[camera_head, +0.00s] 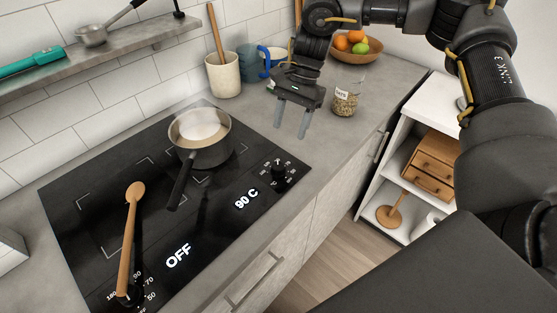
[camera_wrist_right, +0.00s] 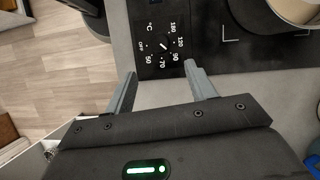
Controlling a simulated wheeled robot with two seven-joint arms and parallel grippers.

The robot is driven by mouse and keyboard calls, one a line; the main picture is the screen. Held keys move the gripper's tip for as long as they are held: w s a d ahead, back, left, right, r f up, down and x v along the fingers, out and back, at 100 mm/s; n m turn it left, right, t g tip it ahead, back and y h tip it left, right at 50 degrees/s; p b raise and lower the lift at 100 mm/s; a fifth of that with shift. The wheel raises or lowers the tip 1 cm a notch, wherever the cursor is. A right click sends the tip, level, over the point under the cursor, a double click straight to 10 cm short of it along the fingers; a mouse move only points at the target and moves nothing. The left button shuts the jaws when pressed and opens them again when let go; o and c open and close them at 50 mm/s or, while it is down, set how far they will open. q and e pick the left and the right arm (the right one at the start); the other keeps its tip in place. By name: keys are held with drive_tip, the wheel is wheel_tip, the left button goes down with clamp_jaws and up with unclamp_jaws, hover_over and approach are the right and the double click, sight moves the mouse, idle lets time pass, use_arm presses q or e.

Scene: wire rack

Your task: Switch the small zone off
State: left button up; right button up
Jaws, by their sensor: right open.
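The black cooktop (camera_head: 105,195) has a right-hand dial knob (camera_head: 278,171) with a lit "90 C" readout (camera_head: 246,199) beside it. A second knob (camera_head: 131,297) at the near left has a lit "OFF" readout (camera_head: 178,256). A pot (camera_head: 200,140) with pale contents stands on the zone at the back right. My right gripper (camera_head: 290,132) is open and empty above the counter, behind the right knob. In the right wrist view, the same knob (camera_wrist_right: 163,46) lies just beyond the open fingertips (camera_wrist_right: 160,70), roughly between their lines. My left gripper is not in view.
The pot's handle points toward the front. A glass jar (camera_head: 345,97), utensil crock (camera_head: 223,75) and fruit bowl (camera_head: 356,48) stand on the counter near my right gripper.

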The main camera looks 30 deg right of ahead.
sight(279, 165)
drive_tip(key=p+x, duration=0.2)
drive_tip(key=x, duration=0.7)
drive_tip(key=shift+s+a+f, duration=0.25)
drive_tip(key=shift+a, duration=0.05)
drive_tip(key=shift+a+f, duration=0.15)
drive_tip(key=shift+f, duration=0.3)
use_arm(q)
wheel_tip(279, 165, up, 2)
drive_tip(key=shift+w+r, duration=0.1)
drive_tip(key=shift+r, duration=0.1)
use_arm(e)
drive_tip(key=c, duration=1)
